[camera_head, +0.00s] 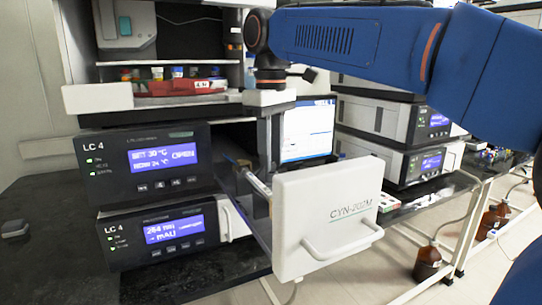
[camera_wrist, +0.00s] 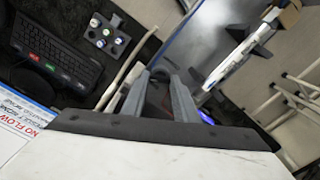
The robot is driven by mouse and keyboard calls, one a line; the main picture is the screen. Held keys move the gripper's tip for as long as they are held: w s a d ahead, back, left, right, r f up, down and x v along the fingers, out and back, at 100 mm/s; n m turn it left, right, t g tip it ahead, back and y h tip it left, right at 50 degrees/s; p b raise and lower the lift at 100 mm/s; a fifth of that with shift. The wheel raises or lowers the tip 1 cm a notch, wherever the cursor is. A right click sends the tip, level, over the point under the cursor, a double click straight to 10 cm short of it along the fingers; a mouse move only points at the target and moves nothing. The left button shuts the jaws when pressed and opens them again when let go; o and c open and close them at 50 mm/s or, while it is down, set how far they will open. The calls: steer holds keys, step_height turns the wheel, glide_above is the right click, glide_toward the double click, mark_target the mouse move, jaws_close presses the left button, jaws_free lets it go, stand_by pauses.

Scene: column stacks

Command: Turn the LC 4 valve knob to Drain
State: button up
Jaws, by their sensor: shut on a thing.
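The LC 4 stack stands at the left in the head view, with an upper module (camera_head: 117,160) and a lower module (camera_head: 125,237), both with lit displays. A white front panel (camera_head: 322,212) marked CYN-202M, with a bar handle, stands out from the stack. My gripper (camera_head: 268,165) hangs from the blue arm and points down behind this panel. In the wrist view its grey fingers (camera_wrist: 158,85) close around a dark thing (camera_wrist: 158,97). I cannot make out whether this is the valve knob, or any Drain mark.
A laptop (camera_head: 307,130) stands behind my gripper. Another stack of modules (camera_head: 370,116) is at the right. Brown bottles (camera_head: 428,262) stand on the floor. A keyboard (camera_wrist: 55,52) and a vial holder (camera_wrist: 107,38) show in the wrist view.

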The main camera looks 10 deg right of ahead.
stand_by(0.5)
steer(key=o, duration=1.1)
steer(key=shift+c, duration=0.2)
steer(key=shift+r, duration=0.1)
step_height(320, 180, up, 12)
